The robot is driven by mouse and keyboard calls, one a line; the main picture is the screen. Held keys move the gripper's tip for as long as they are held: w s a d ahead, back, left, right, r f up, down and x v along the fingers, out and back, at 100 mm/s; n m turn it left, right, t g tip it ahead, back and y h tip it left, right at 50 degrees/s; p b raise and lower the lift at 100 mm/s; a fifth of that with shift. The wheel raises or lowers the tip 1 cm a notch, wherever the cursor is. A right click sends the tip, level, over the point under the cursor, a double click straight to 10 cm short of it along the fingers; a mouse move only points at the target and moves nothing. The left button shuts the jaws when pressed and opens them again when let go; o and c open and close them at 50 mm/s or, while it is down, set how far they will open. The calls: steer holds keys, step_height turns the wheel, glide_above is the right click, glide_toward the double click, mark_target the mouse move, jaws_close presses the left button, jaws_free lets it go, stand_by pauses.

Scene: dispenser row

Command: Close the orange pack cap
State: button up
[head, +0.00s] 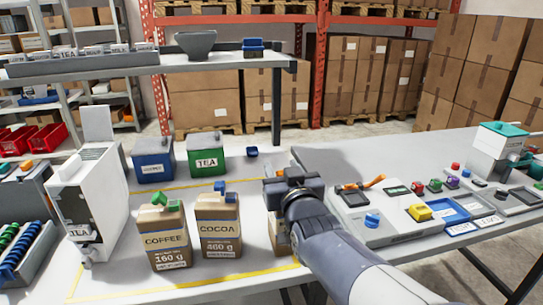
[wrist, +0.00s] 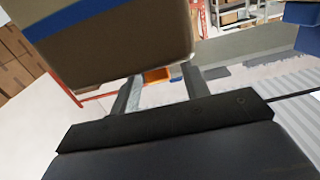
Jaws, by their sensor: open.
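A brown pack (head: 279,238) stands on the table behind my arm, mostly hidden, so its label cannot be read. A small orange part, likely its cap (head: 270,173), shows just above my gripper (head: 287,186), which is over that pack. In the wrist view my gripper (wrist: 160,88) has its two fingers apart, with the orange cap (wrist: 157,75) showing between and beyond them. A large brown pack with a blue band (wrist: 115,45) fills the upper part and hides some of the cap. I cannot tell whether the fingers touch anything.
Tea (head: 208,155) and blue (head: 153,159) canisters are behind. A white dispenser (head: 92,195) stands left. A button panel (head: 385,225) lies right.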

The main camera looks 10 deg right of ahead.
steer(key=shift+w, duration=0.1)
steer(key=shift+c, duration=0.4)
jaws_close()
